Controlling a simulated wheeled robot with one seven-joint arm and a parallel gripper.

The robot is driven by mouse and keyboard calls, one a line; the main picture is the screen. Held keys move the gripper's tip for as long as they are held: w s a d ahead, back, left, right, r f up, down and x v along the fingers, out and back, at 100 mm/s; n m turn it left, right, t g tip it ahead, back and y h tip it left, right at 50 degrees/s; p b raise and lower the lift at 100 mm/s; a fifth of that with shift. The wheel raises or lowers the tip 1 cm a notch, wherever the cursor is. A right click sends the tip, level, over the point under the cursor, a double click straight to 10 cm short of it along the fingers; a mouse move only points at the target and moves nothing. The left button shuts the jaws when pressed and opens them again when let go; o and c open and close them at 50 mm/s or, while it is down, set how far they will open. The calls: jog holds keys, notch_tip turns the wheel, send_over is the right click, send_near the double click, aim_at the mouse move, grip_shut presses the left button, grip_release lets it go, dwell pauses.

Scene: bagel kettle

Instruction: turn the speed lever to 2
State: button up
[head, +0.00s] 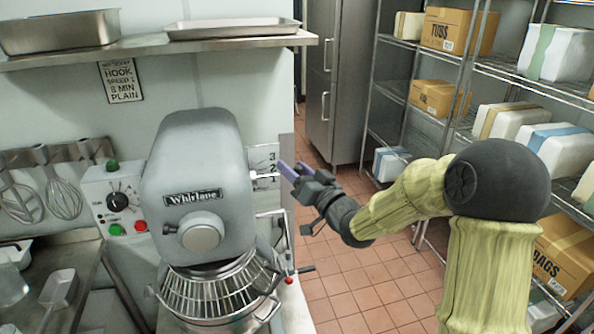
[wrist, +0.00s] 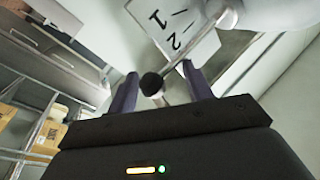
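The grey mixer (head: 200,185) stands at the left in the head view. A white number plate (head: 266,158) marked 3, 2, 1 from top down is on its right side. The speed lever (head: 264,176) is a thin pale rod sticking out to the right across the plate's lower part. In the wrist view, its black ball knob (wrist: 152,84) sits between the two purple fingers, nearer the left one. The digits 1 and 2 show on the plate (wrist: 190,30) behind. My gripper (head: 291,168) is open around the knob; I cannot tell whether a finger touches it. The exact lever setting is unclear.
A wire guard and bowl (head: 215,295) are below the mixer head, with a red-knobbed handle (head: 289,280) at their right. A control box (head: 118,200) is at the left. Wire shelves (head: 470,75) with boxes stand at the right. The tiled floor between is clear.

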jog(key=shift+d+f, duration=0.1)
jog(key=shift+d, duration=0.2)
jog(key=b+v, duration=0.5)
jog(key=v, duration=1.2)
jog(key=shift+s, duration=0.15)
jog(key=shift+a, duration=0.1)
jog(key=w+d+f+m+g+h, duration=0.1)
jog(key=d+f+g+h, duration=0.15)
jog(key=f+h, duration=0.3)
jog(key=d+f+m+g+h, duration=0.1)
jog(key=d+f+m+h, duration=0.1)
jog(key=d+f+h, duration=0.3)
jog(key=s+f+g+h, duration=0.2)
jog(key=s+f+g, duration=0.7)
jog(key=s, duration=0.5)
jog(key=shift+f+h, duration=0.2)
jog(key=shift+h, duration=0.15)
